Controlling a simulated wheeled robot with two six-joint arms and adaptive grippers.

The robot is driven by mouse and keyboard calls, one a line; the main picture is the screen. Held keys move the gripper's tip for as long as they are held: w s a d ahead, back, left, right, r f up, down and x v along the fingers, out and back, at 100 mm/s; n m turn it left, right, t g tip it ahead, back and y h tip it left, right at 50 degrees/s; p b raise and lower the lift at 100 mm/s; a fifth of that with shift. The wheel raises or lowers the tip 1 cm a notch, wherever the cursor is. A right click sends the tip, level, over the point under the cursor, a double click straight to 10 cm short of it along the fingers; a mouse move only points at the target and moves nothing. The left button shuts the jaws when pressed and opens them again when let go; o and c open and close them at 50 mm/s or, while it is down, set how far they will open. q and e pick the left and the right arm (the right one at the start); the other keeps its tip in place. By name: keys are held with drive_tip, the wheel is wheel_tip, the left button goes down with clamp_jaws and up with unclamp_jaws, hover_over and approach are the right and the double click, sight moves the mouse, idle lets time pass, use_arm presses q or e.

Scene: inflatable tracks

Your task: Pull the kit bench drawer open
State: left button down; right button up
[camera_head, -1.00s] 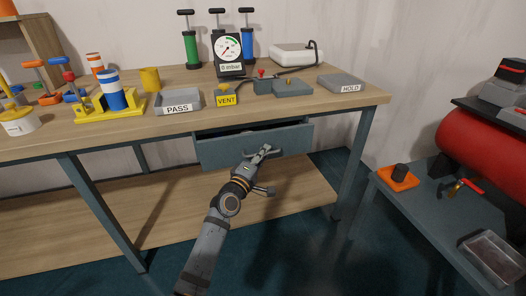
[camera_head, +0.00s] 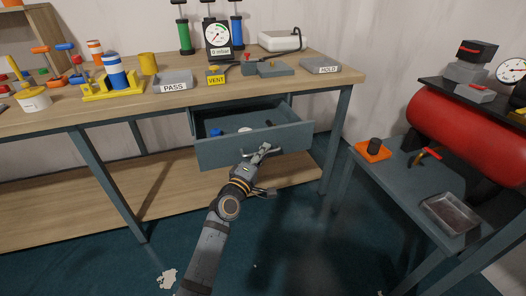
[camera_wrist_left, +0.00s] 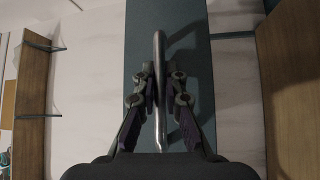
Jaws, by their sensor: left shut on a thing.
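The kit bench drawer (camera_head: 222,155) is a blue-grey drawer under the wooden bench top. It stands open, and a blue item (camera_head: 216,132) and a white item (camera_head: 245,129) show inside. My left gripper (camera_head: 262,152) is at the drawer front. In the left wrist view the two fingers (camera_wrist_left: 160,90) are closed on the drawer's metal bar handle (camera_wrist_left: 159,50), with the drawer front (camera_wrist_left: 140,30) behind it. My right gripper is in neither view.
The bench top (camera_head: 135,115) holds a PASS tray (camera_head: 174,78), a gauge (camera_head: 217,36), a VENT block (camera_head: 216,77) and a HOLD tray (camera_head: 320,65). A low side table (camera_head: 400,178) with a red tank (camera_head: 465,137) stands at the right. Floor is clear before the drawer.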

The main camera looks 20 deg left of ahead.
use_arm(q)
drive_tip(key=c, duration=1.7)
unclamp_jaws()
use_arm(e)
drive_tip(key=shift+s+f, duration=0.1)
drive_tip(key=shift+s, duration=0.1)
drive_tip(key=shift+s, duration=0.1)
use_arm(q)
drive_tip(key=v, duration=1.2)
drive_tip(key=shift+f, duration=0.1)
